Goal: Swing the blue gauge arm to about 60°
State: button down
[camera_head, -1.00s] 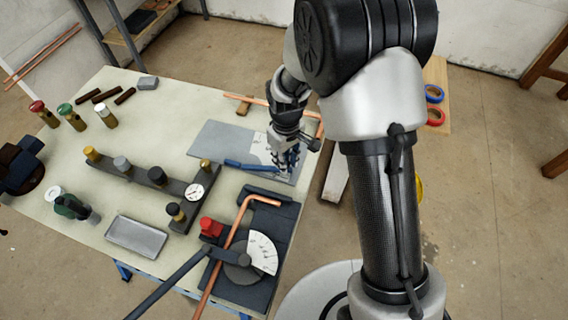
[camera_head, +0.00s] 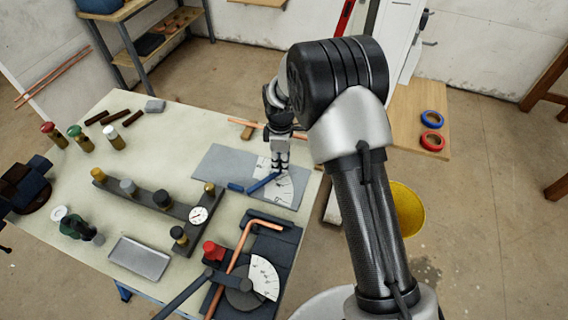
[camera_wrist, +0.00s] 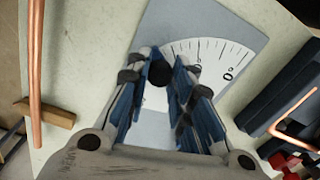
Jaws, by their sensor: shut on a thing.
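The blue gauge arm (camera_head: 263,183) lies on a grey plate (camera_head: 216,165), slanting up to the right across a white dial (camera_head: 285,190). My gripper (camera_head: 279,170) is at its outer right end and shut on it. In the wrist view my gripper (camera_wrist: 172,78) points down at the plate, with a dark round knob (camera_wrist: 158,72) between the fingertips. The dial (camera_wrist: 212,55) shows tick marks and a 0 to the right of the fingers. The fingers hide most of the arm there, and I cannot read its angle.
A pipe bender with a copper pipe (camera_head: 240,250) stands in front of the plate. A manifold bar (camera_head: 140,195) with several knobs is at the left. A copper pipe on a wooden block (camera_head: 248,131) lies behind. A yellow bucket (camera_head: 408,210) is on the floor.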

jog(key=shift+w+a, duration=0.15)
jog(key=shift+w, duration=0.1)
dwell(0.3)
jog(key=c, duration=1.4)
grip_release()
jog(key=shift+o, duration=0.2)
notch_tip(320, 180, up, 12)
